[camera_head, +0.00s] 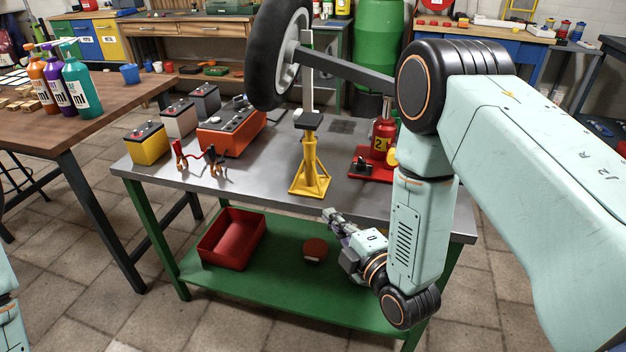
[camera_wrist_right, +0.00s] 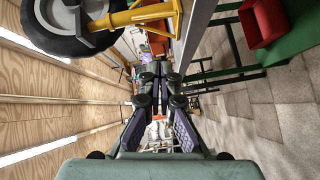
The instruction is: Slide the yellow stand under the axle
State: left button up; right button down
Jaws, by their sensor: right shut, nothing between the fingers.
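The yellow stand (camera_head: 310,172) is upright on the metal bench, near its front edge, with a black saddle on top. The dark axle (camera_head: 345,70) runs from the hub of a black-tyred wheel (camera_head: 268,55) to the right, above the bench, and passes behind my right arm. The saddle shows lower in the picture than the axle, with a visible gap. My right gripper (camera_head: 330,215) is shut and empty, in front of the bench's front edge and below right of the stand's base. In the right wrist view the stand (camera_wrist_right: 145,14) lies above the closed fingertips (camera_wrist_right: 155,76), apart from them. My left gripper is out of view.
On the bench (camera_head: 265,190) are an orange box (camera_head: 232,133), batteries and clamps to the left of the stand. The green lower shelf holds a red bin (camera_head: 232,238).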

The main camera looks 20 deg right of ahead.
jog(key=a+r+n, duration=0.1)
jog(key=r+n, duration=0.1)
jog(key=b, duration=0.2)
send_near(301, 169)
jog(key=shift+t, duration=0.4)
jog(key=w, duration=0.3)
jog(key=w+a+b, duration=0.1)
jog(key=shift+w+a+f, duration=0.15)
jog(key=shift+w+f, duration=0.1)
jog(key=shift+f, duration=0.1)
jog(key=shift+w, duration=0.4)
jog(key=shift+w+d, duration=0.35)
jog(key=shift+d, duration=0.25)
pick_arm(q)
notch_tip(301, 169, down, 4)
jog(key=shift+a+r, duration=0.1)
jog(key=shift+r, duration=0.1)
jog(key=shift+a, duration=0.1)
pick_arm(e)
jog(key=shift+a, duration=0.15)
